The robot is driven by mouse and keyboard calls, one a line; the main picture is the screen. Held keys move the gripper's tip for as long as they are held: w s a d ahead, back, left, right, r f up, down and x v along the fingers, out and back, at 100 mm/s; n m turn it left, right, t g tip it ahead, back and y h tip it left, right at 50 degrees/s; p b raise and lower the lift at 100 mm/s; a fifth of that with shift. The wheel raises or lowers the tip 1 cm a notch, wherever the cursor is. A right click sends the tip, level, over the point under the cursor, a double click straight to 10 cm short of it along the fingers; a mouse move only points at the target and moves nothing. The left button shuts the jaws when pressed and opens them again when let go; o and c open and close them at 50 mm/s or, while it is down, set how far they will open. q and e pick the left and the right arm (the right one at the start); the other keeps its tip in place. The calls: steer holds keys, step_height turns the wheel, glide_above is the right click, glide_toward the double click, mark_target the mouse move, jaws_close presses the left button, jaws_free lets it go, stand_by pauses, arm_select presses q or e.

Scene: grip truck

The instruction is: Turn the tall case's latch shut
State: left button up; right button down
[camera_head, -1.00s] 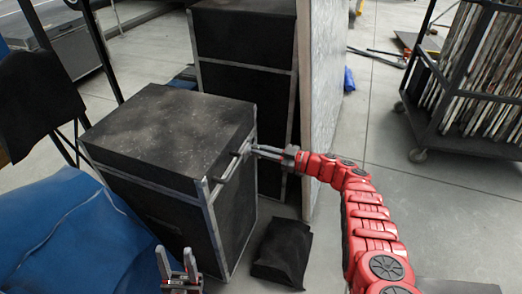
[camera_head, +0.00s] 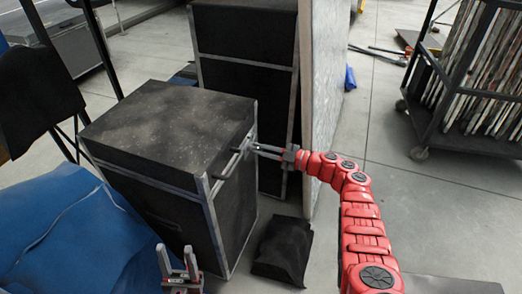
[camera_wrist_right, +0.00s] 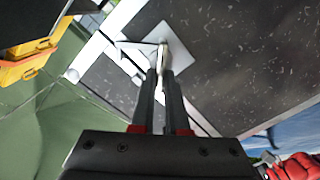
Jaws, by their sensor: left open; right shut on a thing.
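A black case (camera_head: 165,135) with metal edges stands at centre left, and a taller black case (camera_head: 245,45) stands behind it. My right gripper (camera_head: 254,148) reaches in from the right to the near case's upper right side. In the right wrist view its fingers (camera_wrist_right: 163,68) are shut on a small latch (camera_wrist_right: 163,50) in front of a pale metal plate (camera_wrist_right: 176,46) on a dark speckled panel. The fingers hide part of the latch, and I cannot tell its exact angle. My left gripper (camera_head: 175,258) is open and empty at the bottom, in front of the near case.
A pale upright panel (camera_head: 328,90) stands right of the taller case. A dark soft bag (camera_head: 283,250) lies on the floor beside the near case. Blue cloth (camera_head: 60,235) fills the lower left. A wheeled rack (camera_head: 455,120) stands at right, with clear floor before it.

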steer(key=n+b, duration=0.2)
steer(key=shift+s+a+f+n, duration=0.15)
steer(key=shift+f+n, duration=0.25)
steer(key=n+b, duration=0.3)
steer(key=shift+s+f, duration=0.1)
steer(key=shift+f, duration=0.2)
steer(key=shift+n+b, duration=1)
steer(key=shift+n, duration=0.2)
steer(key=shift+n+b, duration=0.5)
steer(key=c, duration=0.9)
jaws_free()
steer(key=shift+r, duration=0.1)
